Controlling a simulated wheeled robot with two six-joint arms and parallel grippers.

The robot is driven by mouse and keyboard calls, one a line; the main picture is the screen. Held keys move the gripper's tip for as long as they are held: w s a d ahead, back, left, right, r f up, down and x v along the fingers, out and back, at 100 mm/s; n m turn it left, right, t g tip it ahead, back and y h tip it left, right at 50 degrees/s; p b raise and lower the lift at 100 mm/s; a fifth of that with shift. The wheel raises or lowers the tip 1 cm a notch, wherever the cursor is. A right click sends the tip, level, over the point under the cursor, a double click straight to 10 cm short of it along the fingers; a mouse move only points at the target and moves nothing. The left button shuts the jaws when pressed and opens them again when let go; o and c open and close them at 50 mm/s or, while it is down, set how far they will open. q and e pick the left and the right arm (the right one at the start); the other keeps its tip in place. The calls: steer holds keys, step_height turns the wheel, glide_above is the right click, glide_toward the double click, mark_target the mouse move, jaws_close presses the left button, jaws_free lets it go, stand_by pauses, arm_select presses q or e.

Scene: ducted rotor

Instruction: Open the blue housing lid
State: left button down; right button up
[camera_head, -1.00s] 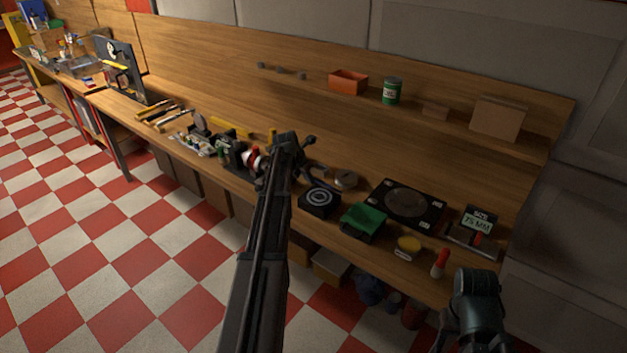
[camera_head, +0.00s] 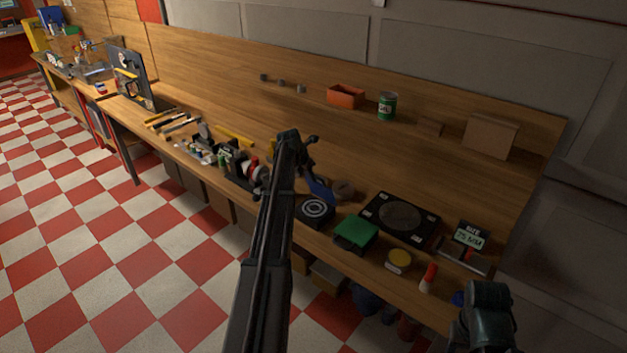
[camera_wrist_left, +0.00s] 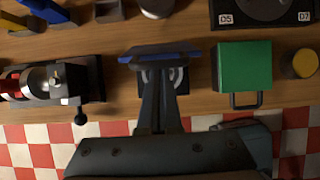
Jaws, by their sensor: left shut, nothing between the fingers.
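The blue lid (camera_wrist_left: 160,55) shows in the left wrist view as a narrow blue strip, raised along the far side of a black housing (camera_wrist_left: 180,80) with a pale ringed face. In the head view the blue lid (camera_head: 319,190) is a tilted blue plate behind the black housing (camera_head: 316,209). My left gripper (camera_wrist_left: 159,74) is shut and empty. Its fingers reach over the housing with the tips at the lid's near side; whether they touch it is unclear.
A green-topped box (camera_head: 356,232) stands right of the housing, with a black plate (camera_head: 400,218) behind it and a yellow round pad (camera_head: 399,258) beside it. A clamped device (camera_wrist_left: 50,78) stands to the left. The bench's front edge is close.

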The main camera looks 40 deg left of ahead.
arm_select(q)
steer(key=shift+w+r+p, duration=0.25)
steer(key=shift+w+r, duration=0.05)
steer(key=shift+w, duration=0.4)
steer(key=shift+w+r+p, duration=0.25)
steer(key=shift+w, duration=0.4)
steer(key=w, duration=0.3)
steer(key=shift+d+r+p, duration=0.15)
steer(key=shift+r+p, duration=0.15)
steer(key=shift+w+d, duration=0.15)
steer(key=shift+w, duration=1.25)
arm_select(e)
steer(key=shift+r, duration=0.95)
arm_select(q)
steer(key=shift+r, duration=0.1)
